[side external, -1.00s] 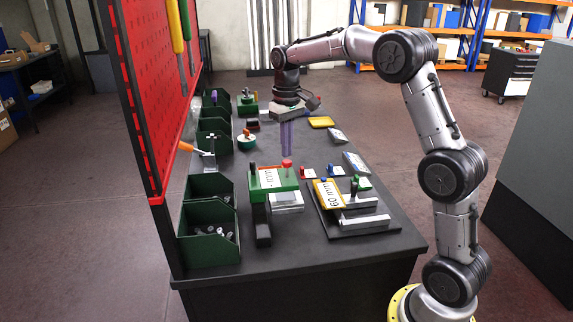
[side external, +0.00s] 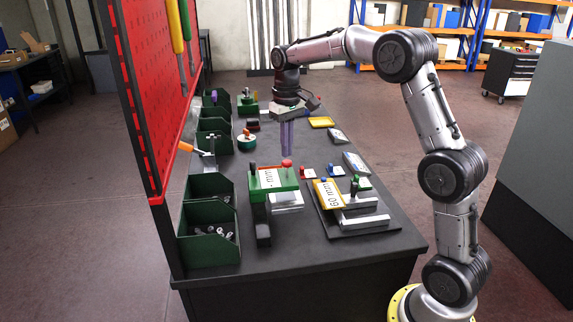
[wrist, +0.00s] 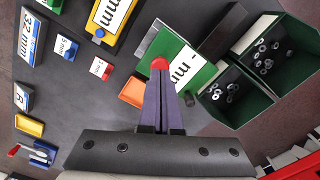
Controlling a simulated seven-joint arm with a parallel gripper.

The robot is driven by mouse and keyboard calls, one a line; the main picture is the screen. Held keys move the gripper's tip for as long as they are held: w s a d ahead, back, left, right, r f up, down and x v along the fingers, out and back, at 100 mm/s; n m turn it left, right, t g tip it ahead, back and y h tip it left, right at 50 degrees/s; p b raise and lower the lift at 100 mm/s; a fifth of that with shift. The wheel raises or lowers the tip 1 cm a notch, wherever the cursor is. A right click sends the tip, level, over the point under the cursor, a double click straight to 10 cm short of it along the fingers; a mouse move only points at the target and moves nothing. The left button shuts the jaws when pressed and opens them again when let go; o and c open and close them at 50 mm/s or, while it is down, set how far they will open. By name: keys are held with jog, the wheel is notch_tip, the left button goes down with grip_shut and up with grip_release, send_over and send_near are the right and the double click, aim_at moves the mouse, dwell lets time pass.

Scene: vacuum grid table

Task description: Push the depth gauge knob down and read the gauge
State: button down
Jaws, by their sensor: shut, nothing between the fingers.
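The depth gauge is a green block with a white display reading "- mm" (side external: 272,180); it also shows in the wrist view (wrist: 185,68). Its red knob (side external: 287,164) stands at its far right end in the side view. In the wrist view the knob (wrist: 160,63) shows right at my fingertips. My gripper (side external: 287,153) has its purple fingers shut together, empty and pointing down, just above the red knob. A small gap seems to separate them in the side view; contact is hard to tell.
A yellow-framed "60 mm" sign (side external: 329,193) and metal blocks lie on a dark plate to the right. Green bins (side external: 208,250) with metal parts line the left edge below the red pegboard (side external: 150,90). Small coloured blocks and signs lie nearby. The front table edge is clear.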

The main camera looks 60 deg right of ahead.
aim_at(287, 161)
jog(key=shift+f, duration=1.6)
dwell(0.7)
jog(key=shift+r, duration=3.55)
